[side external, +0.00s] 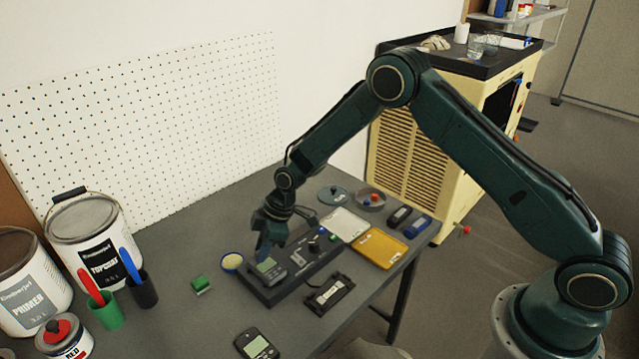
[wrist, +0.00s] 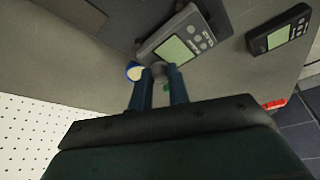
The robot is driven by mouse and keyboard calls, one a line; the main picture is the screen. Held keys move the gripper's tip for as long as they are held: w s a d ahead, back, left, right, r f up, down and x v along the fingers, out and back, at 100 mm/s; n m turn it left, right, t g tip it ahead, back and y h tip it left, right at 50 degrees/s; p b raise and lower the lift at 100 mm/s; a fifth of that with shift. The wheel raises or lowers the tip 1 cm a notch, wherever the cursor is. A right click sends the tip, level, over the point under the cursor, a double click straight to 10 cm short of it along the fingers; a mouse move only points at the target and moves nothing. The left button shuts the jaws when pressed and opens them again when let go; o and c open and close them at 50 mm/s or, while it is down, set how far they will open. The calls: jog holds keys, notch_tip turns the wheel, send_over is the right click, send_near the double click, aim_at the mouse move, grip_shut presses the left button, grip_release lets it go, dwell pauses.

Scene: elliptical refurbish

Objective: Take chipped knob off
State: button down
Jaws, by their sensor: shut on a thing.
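My gripper (side external: 264,250) points down at the left end of a long dark panel (side external: 318,262) on the bench. It is beside a grey handheld meter (side external: 271,267) with a greenish screen. In the wrist view, the two fingers of my gripper (wrist: 161,78) are closed around a small grey rounded thing (wrist: 160,71), which looks like the knob. It is right beside the meter (wrist: 178,46). The fingers mostly hide it, and I cannot see a chip or whether it is still attached. Small dark knobs (side external: 313,247) stand further right on the panel.
A blue-rimmed dish (side external: 231,262) and a green block (side external: 200,284) are left of the panel. Another meter (side external: 257,345) lies in front. A black module (side external: 330,294), a yellow tray (side external: 380,249) and a white tray (side external: 345,225) are to the right. Paint cans (side external: 96,246) stand left.

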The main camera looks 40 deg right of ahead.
jog(key=shift+r, duration=2.4)
jog(key=shift+d, duration=0.1)
